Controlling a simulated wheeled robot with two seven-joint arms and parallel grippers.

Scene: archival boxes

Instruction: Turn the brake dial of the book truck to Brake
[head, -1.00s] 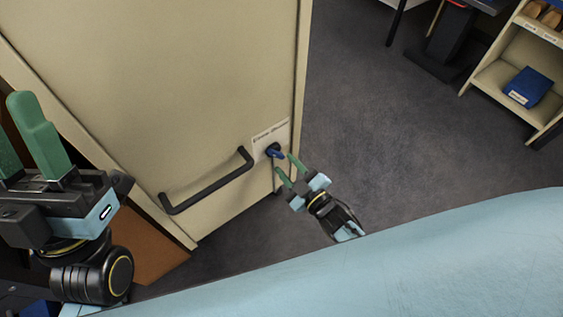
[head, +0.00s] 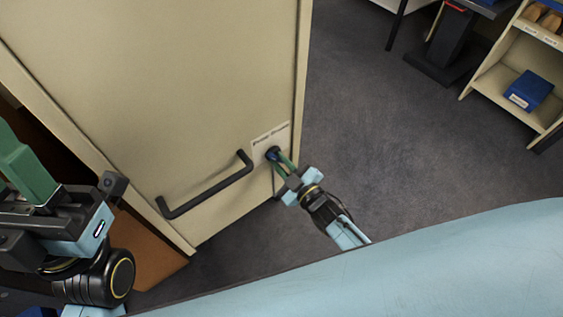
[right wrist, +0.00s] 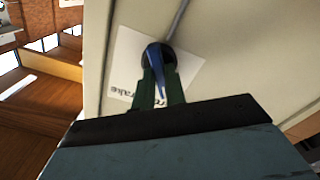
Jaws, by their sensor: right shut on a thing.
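The book truck's beige end panel (head: 160,90) carries a black bar handle (head: 208,192) and, right of it, a white label (head: 271,137) with the dark round brake dial (head: 271,153). My right gripper (head: 282,163) is at the dial with its green fingers shut on the dial's blue pointer. In the right wrist view the blue pointer (right wrist: 157,72) lies between the fingers, over the label (right wrist: 190,68); part of the word "Brake" shows, partly covered. My left gripper (head: 20,165) is at the left edge, away from the truck panel; its fingers are partly cut off.
A cream shelf unit (head: 492,88) with a blue box (head: 529,90) stands at the upper right. Grey floor (head: 390,130) is clear right of the truck. A light blue surface (head: 420,270) fills the lower right.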

